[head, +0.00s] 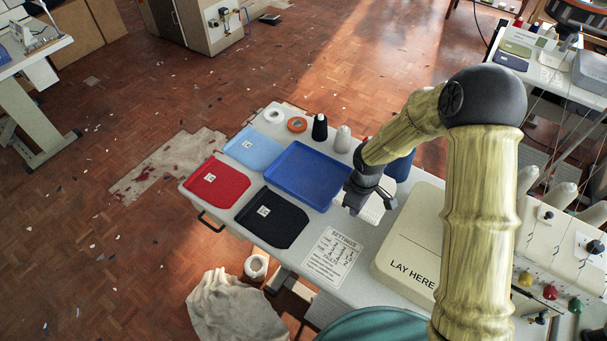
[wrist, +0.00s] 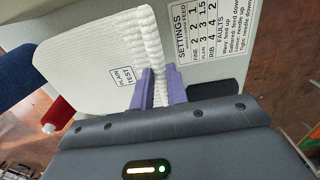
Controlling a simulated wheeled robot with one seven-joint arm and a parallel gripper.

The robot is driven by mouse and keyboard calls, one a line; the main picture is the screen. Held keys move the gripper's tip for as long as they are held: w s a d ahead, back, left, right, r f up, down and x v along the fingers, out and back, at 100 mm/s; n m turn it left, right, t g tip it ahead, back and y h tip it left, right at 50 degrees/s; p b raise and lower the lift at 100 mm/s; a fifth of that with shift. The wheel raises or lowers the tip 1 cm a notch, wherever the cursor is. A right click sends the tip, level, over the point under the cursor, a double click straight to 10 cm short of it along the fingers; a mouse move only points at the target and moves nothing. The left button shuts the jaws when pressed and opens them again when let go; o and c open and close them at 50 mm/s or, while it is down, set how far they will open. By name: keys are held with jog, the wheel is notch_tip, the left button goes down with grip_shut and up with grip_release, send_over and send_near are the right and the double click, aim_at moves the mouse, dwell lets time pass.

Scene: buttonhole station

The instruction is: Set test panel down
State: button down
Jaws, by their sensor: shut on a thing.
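The test panel (wrist: 85,65) is a white ribbed cloth piece with a small label reading TEST PLAIN. My gripper (wrist: 161,85) has its two purple fingers shut on the panel's folded edge. In the head view my gripper (head: 361,199) is over the table between the blue tray and the pad marked LAY HERE (head: 429,212). Part of the white panel (head: 377,211) shows there beside the gripper; the arm hides the rest. I cannot tell whether the panel touches the table.
The blue tray (head: 279,181) looks empty. A settings card (head: 333,256) lies in front. Thread cones (head: 320,128) line the back edge. A machine (head: 555,248) stands right of the pad.

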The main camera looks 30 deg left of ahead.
jog(key=shift+f+p, duration=0.55)
jog(key=shift+f, duration=2.35)
jog(key=shift+f+p, duration=0.5)
jog(key=shift+f, duration=1.6)
jog(key=shift+f, duration=0.1)
jog(key=c, duration=1.4)
grip_release()
